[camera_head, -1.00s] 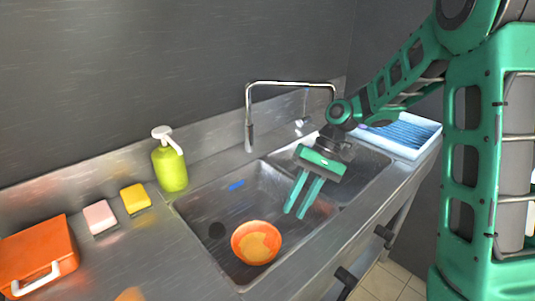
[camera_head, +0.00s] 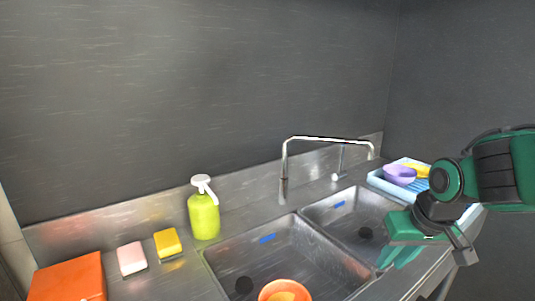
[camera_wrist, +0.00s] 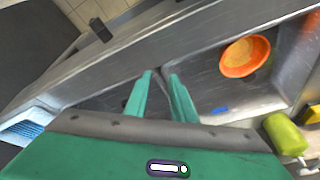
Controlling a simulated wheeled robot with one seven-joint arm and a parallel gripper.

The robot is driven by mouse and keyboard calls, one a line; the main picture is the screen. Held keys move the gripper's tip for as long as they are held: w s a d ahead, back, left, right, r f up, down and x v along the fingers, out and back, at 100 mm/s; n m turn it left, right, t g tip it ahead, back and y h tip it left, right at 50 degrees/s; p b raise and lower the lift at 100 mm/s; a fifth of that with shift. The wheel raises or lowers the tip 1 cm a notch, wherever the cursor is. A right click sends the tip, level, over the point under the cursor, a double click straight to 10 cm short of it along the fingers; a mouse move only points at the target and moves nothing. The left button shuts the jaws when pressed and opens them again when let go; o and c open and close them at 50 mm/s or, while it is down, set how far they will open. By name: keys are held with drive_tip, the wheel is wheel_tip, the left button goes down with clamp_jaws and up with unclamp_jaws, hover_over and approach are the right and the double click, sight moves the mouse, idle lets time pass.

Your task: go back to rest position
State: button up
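My gripper (camera_head: 398,256) hangs at the right of the head view, over the front edge of the right sink basin (camera_head: 345,208). In the wrist view its two green fingers (camera_wrist: 161,75) are apart with nothing between them. An orange bowl (camera_head: 285,291) sits in the left basin (camera_head: 262,262), cut off by the bottom of the head view. The wrist view shows the whole bowl (camera_wrist: 245,56), well clear of the fingers.
A faucet (camera_head: 284,170) stands behind the basins. A green soap bottle (camera_head: 203,217), yellow sponge (camera_head: 168,242), pink sponge (camera_head: 131,258) and orange case (camera_head: 70,278) line the left counter. A blue rack (camera_head: 378,181) at the right holds a purple bowl (camera_head: 399,174).

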drive_tip(key=d, duration=0.1)
drive_tip(key=s+d, duration=0.1)
drive_tip(key=s+d+h, duration=0.1)
drive_tip(key=shift+d+r, duration=0.15)
drive_tip(key=shift+r, duration=0.15)
drive_tip(key=s+d+f+m+g, duration=0.1)
drive_tip(key=s+d+m+g, duration=0.1)
drive_tip(key=s+d, duration=0.3)
drive_tip(key=s+d+m+g, duration=0.2)
drive_tip(key=s+d+m, duration=0.2)
drive_tip(key=s, duration=0.7)
drive_tip(key=shift+d+f, duration=0.4)
drive_tip(key=shift+w, duration=0.1)
